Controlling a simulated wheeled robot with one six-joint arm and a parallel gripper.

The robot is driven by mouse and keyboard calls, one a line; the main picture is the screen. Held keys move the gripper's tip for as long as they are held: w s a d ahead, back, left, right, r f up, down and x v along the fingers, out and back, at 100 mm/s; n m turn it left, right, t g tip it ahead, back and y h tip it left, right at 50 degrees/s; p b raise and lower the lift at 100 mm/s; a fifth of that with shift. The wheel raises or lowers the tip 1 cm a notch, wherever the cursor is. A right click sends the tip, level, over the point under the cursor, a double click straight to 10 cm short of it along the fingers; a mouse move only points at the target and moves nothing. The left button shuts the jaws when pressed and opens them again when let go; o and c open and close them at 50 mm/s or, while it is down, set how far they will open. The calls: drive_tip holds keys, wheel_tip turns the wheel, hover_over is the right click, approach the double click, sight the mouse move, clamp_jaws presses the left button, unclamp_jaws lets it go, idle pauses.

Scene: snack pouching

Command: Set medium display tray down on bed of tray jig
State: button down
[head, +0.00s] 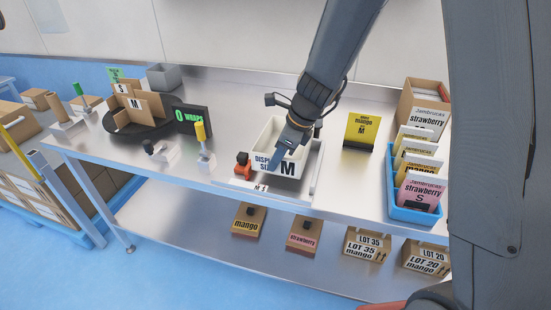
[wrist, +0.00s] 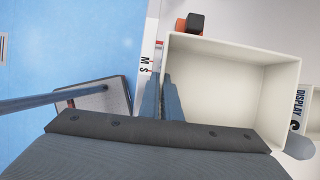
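The medium display tray (head: 262,168), a cream open box marked "DISPLAY" and a large "M", is at the tray jig. It looks empty and about level in the wrist view (wrist: 230,85). My gripper (head: 279,158) comes down on its front wall. The fingers (wrist: 160,95) look closed around that wall, at the left of the tray in the wrist view. The tray jig (head: 314,184) is a grey metal plate with raised edges and an "M S" label (wrist: 146,65) at its front. The tray covers most of the bed; I cannot tell whether it touches it.
An orange-and-black clamp (head: 243,165) stands left of the tray. A yellow-handled tool (head: 202,140) and a "0 WRAPS" display (head: 191,121) are further left. The steel bench between is clear.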

sight(286, 158)
drive_tip(key=shift+f+b, duration=1.75)
drive_tip(key=shift+f, duration=0.75)
drive_tip(key=shift+f, duration=0.1)
drive_tip(key=c, duration=1.9)
unclamp_jaws()
drive_tip(key=v, duration=0.8)
drive_tip(key=s+d+n+h, duration=0.1)
drive_tip(key=s+d+n, duration=0.3)
drive_tip(key=n, duration=0.3)
drive_tip(key=s+d+f+n+h, duration=0.1)
drive_tip(key=s+d+n+h, duration=0.1)
drive_tip(key=s+d+n, duration=0.2)
drive_tip(key=s+d+n+h, duration=0.1)
drive_tip(key=s+d+n, duration=0.3)
drive_tip(key=n, duration=0.7)
drive_tip(key=shift+s+d+f, duration=0.15)
drive_tip(key=shift+s+d, duration=0.05)
drive_tip(key=shift+s, duration=0.4)
drive_tip(key=shift+s+d+f, duration=0.1)
drive_tip(key=shift+s+d, duration=0.1)
drive_tip(key=shift+s, duration=0.4)
